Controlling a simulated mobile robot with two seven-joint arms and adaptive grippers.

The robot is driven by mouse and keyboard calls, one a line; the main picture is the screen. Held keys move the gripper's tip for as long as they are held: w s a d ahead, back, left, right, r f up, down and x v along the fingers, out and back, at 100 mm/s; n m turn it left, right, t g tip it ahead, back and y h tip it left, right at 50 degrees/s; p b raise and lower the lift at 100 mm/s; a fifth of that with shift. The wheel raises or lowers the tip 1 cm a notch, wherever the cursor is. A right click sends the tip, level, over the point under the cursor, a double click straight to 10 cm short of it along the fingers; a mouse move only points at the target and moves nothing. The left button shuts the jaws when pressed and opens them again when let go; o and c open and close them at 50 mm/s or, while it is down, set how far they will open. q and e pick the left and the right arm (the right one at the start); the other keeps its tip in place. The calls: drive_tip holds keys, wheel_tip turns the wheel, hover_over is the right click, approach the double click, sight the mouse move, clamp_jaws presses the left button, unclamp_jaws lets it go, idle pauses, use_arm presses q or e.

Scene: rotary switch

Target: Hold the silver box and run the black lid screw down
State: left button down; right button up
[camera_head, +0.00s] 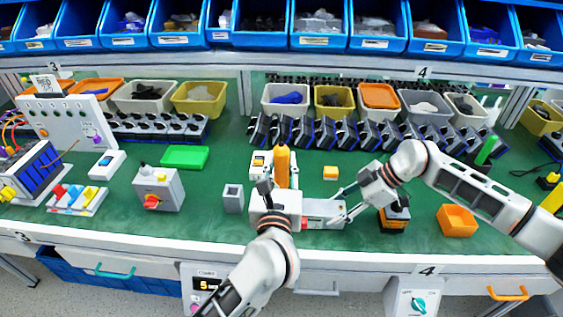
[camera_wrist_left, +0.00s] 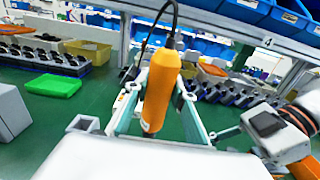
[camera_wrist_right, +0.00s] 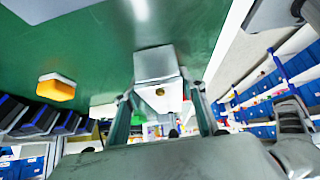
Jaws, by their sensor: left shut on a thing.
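My left gripper (camera_wrist_left: 158,118) is shut on an orange electric screwdriver (camera_wrist_left: 160,88), which stands roughly upright with a cable at its top. The screwdriver also shows in the head view (camera_head: 283,164); its tip is hidden. The silver box (camera_head: 323,212) lies on the green bench top just right of my left gripper's body. My right gripper (camera_wrist_right: 163,104) has its fingers spread, one on each side of the silver box's end. That end (camera_wrist_right: 157,70) shows a small brass-coloured round spot. I cannot make out the black lid or its screw.
A small grey box (camera_head: 233,198) stands left of my left gripper. A yellow block (camera_head: 330,173) lies behind the silver box. Rows of black-and-blue parts (camera_head: 330,133) line the back.

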sight(281, 151)
idle(0.3)
use_arm(q)
drive_tip(key=shift+r, duration=2.3)
use_arm(e)
drive_tip(key=o, duration=1.7)
drive_tip(key=shift+d, duration=0.1)
